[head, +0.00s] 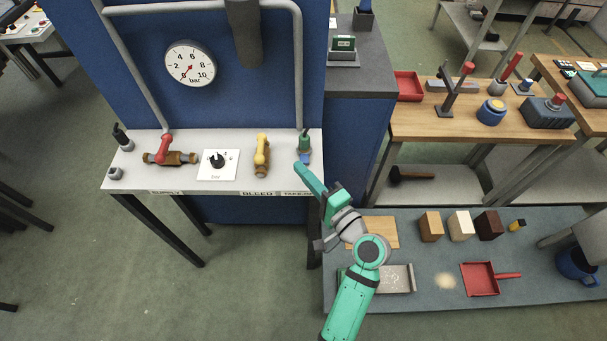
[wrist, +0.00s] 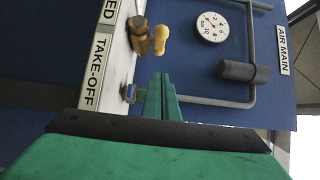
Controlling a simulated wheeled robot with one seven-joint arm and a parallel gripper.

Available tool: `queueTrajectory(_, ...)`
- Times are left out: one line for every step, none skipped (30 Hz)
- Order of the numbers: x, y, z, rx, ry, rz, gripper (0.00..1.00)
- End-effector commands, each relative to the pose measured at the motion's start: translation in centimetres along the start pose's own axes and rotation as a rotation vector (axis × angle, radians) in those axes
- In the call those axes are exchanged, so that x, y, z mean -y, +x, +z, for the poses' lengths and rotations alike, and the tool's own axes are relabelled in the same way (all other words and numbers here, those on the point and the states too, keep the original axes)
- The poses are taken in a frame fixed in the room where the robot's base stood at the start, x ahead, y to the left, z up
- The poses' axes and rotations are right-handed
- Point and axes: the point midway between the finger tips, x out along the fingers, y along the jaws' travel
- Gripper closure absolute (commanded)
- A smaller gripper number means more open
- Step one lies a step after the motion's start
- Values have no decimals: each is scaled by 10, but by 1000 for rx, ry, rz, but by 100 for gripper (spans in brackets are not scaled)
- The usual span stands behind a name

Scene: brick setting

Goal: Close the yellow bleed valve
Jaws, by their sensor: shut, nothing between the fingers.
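The yellow bleed valve (head: 261,149) stands on the white bench top, above the BLEED label. Its yellow lever appears to lie along the brass body in the head view. In the wrist view the yellow lever (wrist: 160,40) and brass body show at upper left, beyond the fingertips. My gripper (head: 301,168) is at the bench's right end, near the take-off fitting and to the right of the valve, apart from it. Its green fingers (wrist: 162,80) are together and empty in the wrist view.
The red supply valve (head: 170,156) and black regulator knob (head: 217,160) stand left of the bleed valve. The green and blue take-off fitting (head: 304,144) is close to my fingertips. Grey pipes and a pressure gauge (head: 190,63) are on the blue panel behind.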

Motion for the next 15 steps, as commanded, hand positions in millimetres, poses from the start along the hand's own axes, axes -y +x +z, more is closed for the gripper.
queueTrajectory(0, 11, 0, 3, 0, -1, 100)
queueTrajectory(0, 16, 0, 3, 0, 0, 100)
queueTrajectory(1, 24, 0, 3, 0, -2, 100)
queueTrajectory(0, 30, 1, 3, 0, -1, 100)
queueTrajectory(0, 35, 1, 3, 0, 0, 100)
queueTrajectory(0, 43, 0, 2, 0, -1, 100)
queueTrajectory(1, 48, 0, 2, -1, -1, 100)
queueTrajectory(0, 54, 0, 3, -1, 0, 100)
queueTrajectory(0, 62, 1, 3, 1, -1, 100)
queueTrajectory(0, 67, 1, 3, 0, -1, 100)
queueTrajectory(0, 71, 2, 3, 0, 0, 100)
queueTrajectory(-1, 70, 11, 3, 1, 1, 100)
queueTrajectory(-1, 71, 15, 3, 2, 1, 100)
queueTrajectory(-1, 72, 19, 3, 1, 1, 100)
queueTrajectory(-1, 73, 24, 2, 0, 1, 100)
